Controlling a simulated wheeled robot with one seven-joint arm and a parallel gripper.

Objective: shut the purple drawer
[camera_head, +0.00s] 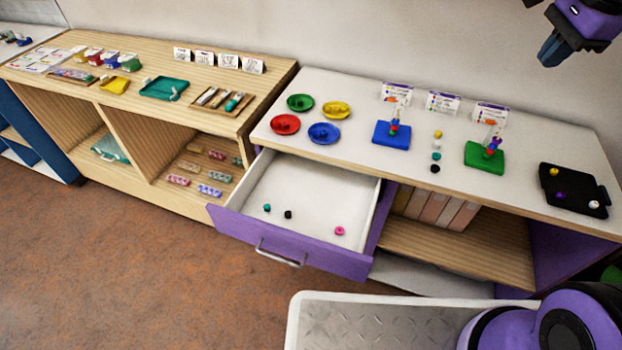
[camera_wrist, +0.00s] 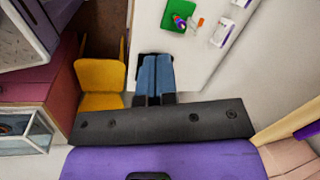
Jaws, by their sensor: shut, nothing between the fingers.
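The purple drawer (camera_head: 318,254) under the white-topped table is pulled well out, with a silver bar handle (camera_head: 280,254) on its front. Inside its white tray lie a teal bead (camera_head: 267,208), a black bead (camera_head: 288,214) and a pink bead (camera_head: 340,231). My gripper (camera_head: 548,58) is high at the upper right in the head view, above the table's right end and far from the drawer. In the wrist view my gripper (camera_wrist: 156,62) shows its two blue fingers together, with nothing between them. The drawer cannot be made out in the wrist view.
The white tabletop (camera_head: 352,100) carries coloured dishes (camera_head: 324,133), a blue board (camera_head: 391,135), a green board (camera_head: 484,157) and a black tray (camera_head: 573,190). A wooden shelf unit (camera_head: 150,95) stands to the left. Brown floor (camera_head: 130,270) lies open in front of the drawer's left side.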

